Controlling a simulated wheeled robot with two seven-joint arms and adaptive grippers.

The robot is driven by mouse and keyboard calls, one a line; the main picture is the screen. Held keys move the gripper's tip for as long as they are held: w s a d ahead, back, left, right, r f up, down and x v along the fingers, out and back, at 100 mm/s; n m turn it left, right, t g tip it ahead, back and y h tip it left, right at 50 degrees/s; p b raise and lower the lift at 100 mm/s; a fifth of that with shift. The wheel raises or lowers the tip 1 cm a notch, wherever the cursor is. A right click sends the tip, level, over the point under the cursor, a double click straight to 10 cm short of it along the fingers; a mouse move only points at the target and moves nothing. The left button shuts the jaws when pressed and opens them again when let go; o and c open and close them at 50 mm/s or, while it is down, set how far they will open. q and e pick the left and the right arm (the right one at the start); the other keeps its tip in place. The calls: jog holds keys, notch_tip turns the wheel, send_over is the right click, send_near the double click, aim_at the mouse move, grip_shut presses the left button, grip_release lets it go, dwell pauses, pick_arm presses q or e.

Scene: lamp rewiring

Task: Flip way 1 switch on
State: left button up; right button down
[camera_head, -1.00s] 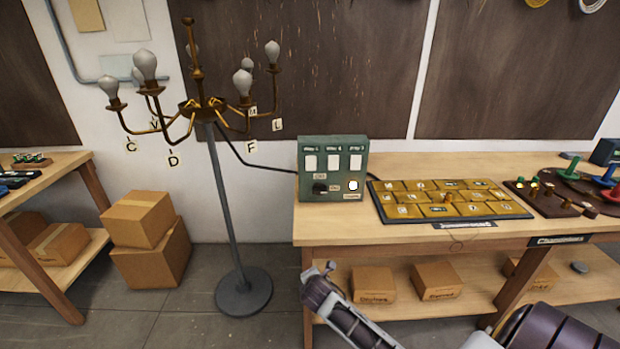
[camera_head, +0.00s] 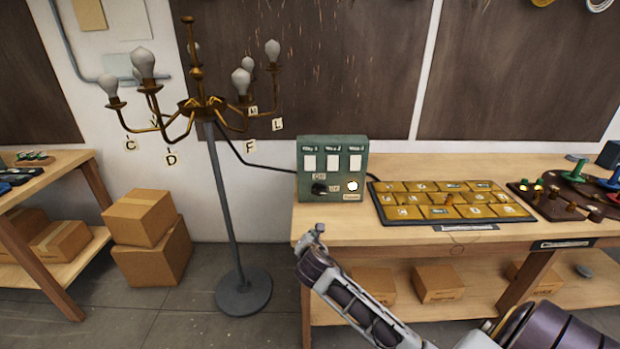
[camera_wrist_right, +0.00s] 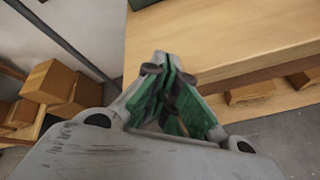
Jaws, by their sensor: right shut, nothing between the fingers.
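The green switch box (camera_head: 333,188) stands upright on the workbench in the head view. Three white way switches sit in a row under small labels. The way 1 switch (camera_head: 310,162) is the leftmost, then the middle switch (camera_head: 333,162) and the right switch (camera_head: 355,162). A black knob (camera_head: 319,188) and a round white button (camera_head: 352,185) sit below. My right gripper (camera_head: 312,236) is in front of and below the box, apart from it, at the bench's front edge. In the right wrist view its green-padded fingers (camera_wrist_right: 166,70) are shut and empty. My left gripper is not in view.
A brass lamp (camera_head: 203,106) with several bulbs and lettered tags stands left of the workbench (camera_head: 450,232). A cable runs from it to the box. A gold-tiled board (camera_head: 450,202) lies right of the box. Cardboard boxes (camera_head: 152,253) are stacked on the floor at left.

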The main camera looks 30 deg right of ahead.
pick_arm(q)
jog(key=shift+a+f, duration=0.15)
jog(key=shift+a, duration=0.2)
pick_arm(e)
jog(key=w+d+r+n+t+h, duration=0.1)
jog(key=w+r+n, duration=0.1)
jog(key=r, duration=0.5)
jog(key=w+d+r+n+t+h, duration=0.1)
jog(key=w+d+r+n, duration=0.1)
jog(key=r+n, duration=0.3)
jog(key=shift+r+t+h, duration=0.3)
jog(key=shift+r+t, duration=0.1)
jog(key=shift+r, duration=0.55)
jog(key=shift+w, duration=0.2)
